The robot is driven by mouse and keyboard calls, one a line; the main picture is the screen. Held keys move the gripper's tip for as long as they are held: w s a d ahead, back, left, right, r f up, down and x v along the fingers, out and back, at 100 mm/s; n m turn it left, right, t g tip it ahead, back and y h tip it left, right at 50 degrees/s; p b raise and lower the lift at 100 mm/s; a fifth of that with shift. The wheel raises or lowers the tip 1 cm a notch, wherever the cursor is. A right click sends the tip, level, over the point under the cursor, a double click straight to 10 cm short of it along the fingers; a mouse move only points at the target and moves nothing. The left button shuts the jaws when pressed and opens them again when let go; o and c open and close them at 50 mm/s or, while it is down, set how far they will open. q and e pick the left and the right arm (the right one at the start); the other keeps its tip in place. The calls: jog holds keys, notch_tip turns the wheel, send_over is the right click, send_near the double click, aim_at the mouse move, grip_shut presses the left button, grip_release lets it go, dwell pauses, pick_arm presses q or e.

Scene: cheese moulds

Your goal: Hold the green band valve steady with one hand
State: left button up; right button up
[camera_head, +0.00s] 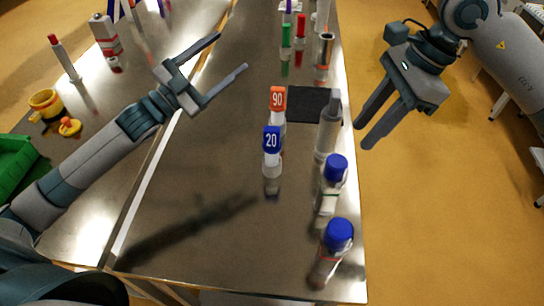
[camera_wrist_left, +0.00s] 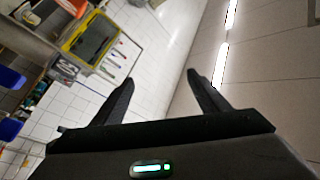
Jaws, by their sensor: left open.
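I cannot make out for sure which thing is the green band valve. Two blue-capped clear bottles stand at the table's right edge, a nearer one (camera_head: 327,263) with a thin coloured band and a farther one (camera_head: 328,200); their band colours are too small to tell. A green-topped piece (camera_head: 286,38) stands at the far end. My left gripper (camera_head: 231,51) is open and empty above the table's left part, apart from everything; its spread fingers show in the left wrist view (camera_wrist_left: 161,77). My right gripper (camera_head: 362,136) is open and empty, just off the right edge beside a grey cylinder (camera_head: 328,130).
An orange "90" marker (camera_head: 278,98) and a blue "20" marker (camera_head: 271,140) stand mid-table near a black mat (camera_head: 306,101). A yellow cup (camera_head: 46,103) and red-banded bottle (camera_head: 105,35) stand on the left surface. The near middle of the table is clear.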

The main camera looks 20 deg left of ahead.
aim_at(346, 172)
pick_arm(q)
jog(key=s+d+f+n+g+h, duration=0.2)
jog(key=s+d+f+g, duration=0.6)
jog(key=s+d+f, duration=0.9)
jog(key=s+d+h, duration=0.1)
jog(key=s, duration=0.2)
jog(key=shift+d+f+h, duration=0.15)
jog(key=shift+h, duration=0.25)
jog(key=x, duration=1.7)
jog(key=shift+w+d, duration=0.15)
